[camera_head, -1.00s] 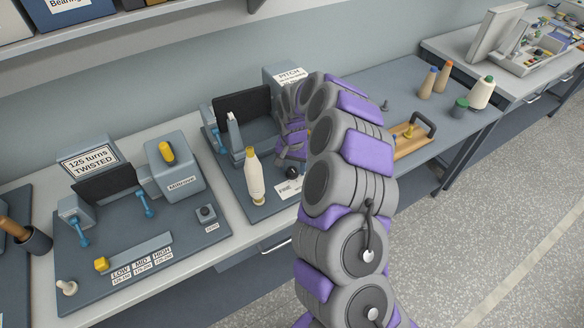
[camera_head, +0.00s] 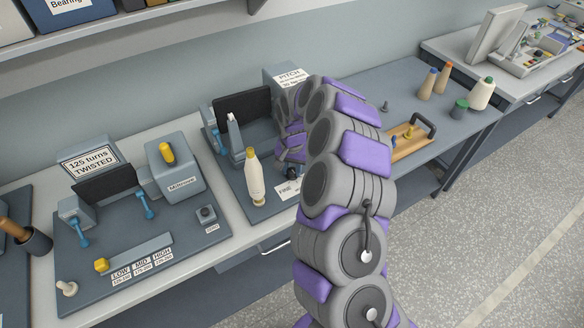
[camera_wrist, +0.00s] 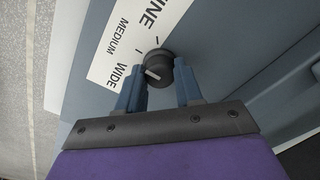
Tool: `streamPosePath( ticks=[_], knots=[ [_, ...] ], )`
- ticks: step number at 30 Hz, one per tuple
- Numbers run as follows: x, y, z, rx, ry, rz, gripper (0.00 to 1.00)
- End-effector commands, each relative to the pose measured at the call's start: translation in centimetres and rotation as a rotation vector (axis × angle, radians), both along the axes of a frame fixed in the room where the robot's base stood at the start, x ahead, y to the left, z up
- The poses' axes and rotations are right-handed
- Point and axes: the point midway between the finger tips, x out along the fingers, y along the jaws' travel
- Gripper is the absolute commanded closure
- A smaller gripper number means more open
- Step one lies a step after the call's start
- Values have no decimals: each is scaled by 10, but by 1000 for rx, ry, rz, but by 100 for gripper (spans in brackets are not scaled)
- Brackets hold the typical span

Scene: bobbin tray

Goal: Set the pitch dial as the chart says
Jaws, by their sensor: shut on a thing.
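The pitch dial (camera_wrist: 159,66) is a round dark knob with a white pointer mark, beside a white plate (camera_wrist: 112,62) printed FINE, MEDIUM and WIDE. The pointer mark is on the side toward WIDE. My gripper (camera_wrist: 158,84) is shut on the dial, one blue-grey finger on each side of it. In the head view, my arm hides the dial, while part of the plate (camera_head: 284,189) shows. The PITCH chart (camera_head: 289,77) is on a grey box at the back.
A cream cone with a yellow top (camera_head: 255,178) stands left of my gripper, near a grey upright post (camera_head: 235,135). A wooden tray (camera_head: 412,143) with a dark handle lies right.

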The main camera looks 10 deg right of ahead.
Motion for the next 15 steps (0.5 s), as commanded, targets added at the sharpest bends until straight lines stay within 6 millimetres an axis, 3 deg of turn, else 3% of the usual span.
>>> streamPosePath(
  ticks=[8,15],
  knots=[
    [1,-1,1,-2,-4,40,95],
    [1,-1,1,-2,-2,180,95]
  ],
)
